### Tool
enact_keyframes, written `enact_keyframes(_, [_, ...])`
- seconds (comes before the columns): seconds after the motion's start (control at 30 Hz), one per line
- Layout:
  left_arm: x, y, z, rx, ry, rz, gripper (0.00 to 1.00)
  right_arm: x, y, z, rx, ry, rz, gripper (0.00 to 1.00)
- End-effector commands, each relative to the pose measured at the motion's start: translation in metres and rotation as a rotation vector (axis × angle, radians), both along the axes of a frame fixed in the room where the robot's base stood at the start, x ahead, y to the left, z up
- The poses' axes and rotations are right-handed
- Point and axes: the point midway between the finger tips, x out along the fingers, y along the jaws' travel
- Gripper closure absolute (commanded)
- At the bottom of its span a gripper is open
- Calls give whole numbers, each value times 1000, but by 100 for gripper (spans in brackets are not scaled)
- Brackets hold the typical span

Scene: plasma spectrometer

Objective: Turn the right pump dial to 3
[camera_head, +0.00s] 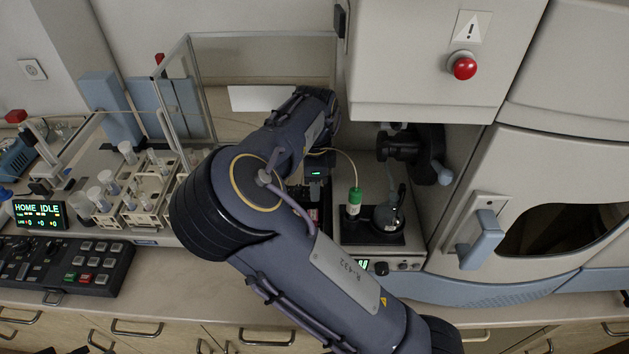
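A pump unit (420,240) with a light top stands in the bay under the overhanging housing. Its front panel shows a partly visible green display, a dark round dial (381,268) and smaller controls to the right of it. The dial's setting is too small to read. My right arm crosses the middle of the view and hides what lies left of the display. My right gripper (316,168) appears as a dark part with a small green light beyond the forearm, up and left of the dial and apart from it. Its fingers cannot be made out. My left gripper is out of view.
Sample racks (150,200), a "HOME IDLE" display (39,212) and a keypad (90,263) lie left. A blue-handled door (482,240) is right.

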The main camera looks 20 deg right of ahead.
Motion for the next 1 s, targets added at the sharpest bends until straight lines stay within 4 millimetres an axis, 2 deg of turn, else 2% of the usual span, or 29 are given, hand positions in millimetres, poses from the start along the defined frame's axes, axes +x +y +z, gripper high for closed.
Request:
enact_keyframes(0.17, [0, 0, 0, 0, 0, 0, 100, 0, 0, 0, 0, 0, 0, 61])
enact_keyframes(0.47, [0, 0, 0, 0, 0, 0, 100, 0, 0, 0, 0, 1, -1, 99])
enact_keyframes(0.67, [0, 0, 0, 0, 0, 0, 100, 0, 0, 0, 1, 1, -31, 100])
enact_keyframes(1.0, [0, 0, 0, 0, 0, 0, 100, 0, 0, 0, 3, 0, -362, 100])
